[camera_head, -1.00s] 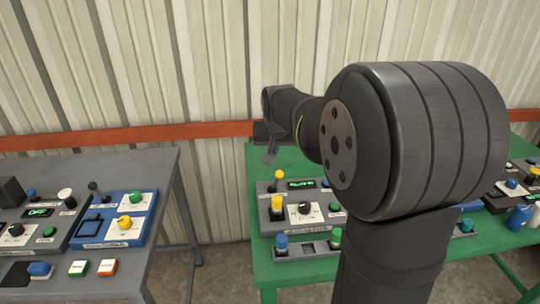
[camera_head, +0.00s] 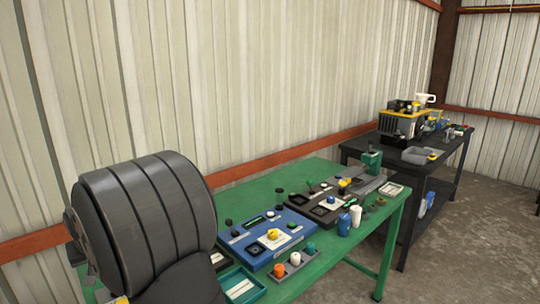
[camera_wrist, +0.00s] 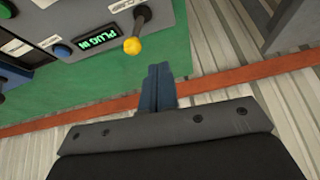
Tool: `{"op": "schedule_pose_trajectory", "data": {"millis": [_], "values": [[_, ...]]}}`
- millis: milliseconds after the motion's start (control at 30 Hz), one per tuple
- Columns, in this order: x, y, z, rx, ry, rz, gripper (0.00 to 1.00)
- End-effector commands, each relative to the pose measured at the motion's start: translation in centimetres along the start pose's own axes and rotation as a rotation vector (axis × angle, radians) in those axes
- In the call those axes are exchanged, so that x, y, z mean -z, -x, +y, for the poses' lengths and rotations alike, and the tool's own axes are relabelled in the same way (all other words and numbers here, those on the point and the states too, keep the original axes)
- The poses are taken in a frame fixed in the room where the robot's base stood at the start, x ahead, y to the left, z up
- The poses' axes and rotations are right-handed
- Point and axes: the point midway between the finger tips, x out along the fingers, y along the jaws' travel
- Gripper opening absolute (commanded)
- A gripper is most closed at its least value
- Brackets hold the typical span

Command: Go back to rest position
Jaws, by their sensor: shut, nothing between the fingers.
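My gripper (camera_wrist: 158,74) shows in the wrist view with its two dark blue fingers together, shut and empty. It points over the back edge of the green table (camera_wrist: 172,35), close to a grey control panel (camera_wrist: 90,15). A lever with a yellow ball (camera_wrist: 132,46) and a green lit display (camera_wrist: 100,37) on that panel are just left of the fingertips. The fingers appear apart from the lever. In the head view my dark arm fills the lower left and hides the gripper's fingers.
In the head view, the green table (camera_head: 325,174) carries a blue panel (camera_head: 268,236), a black panel (camera_head: 325,208) and white and blue cylinders (camera_head: 344,224). A black table (camera_head: 455,155) with a yellow-trimmed machine (camera_head: 402,122) stands farther right. A corrugated wall (camera_head: 250,80) rises behind.

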Motion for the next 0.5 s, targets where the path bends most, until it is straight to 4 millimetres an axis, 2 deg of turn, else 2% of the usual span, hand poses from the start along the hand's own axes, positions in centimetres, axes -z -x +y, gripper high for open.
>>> {"op": "schedule_pose_trajectory", "data": {"millis": [133,200,400,500], "values": [[-0.1,-2.7,-0.6,0.001,0.002,-0.002,0.0],[0.0,-3.5,0.7,-0.001,-0.002,-0.001,0.0],[0.0,-4.9,2.7,0.001,0.0,0.0,0.0],[-0.4,-5.4,2.7,0.002,0.002,-0.001,0.0]]}}
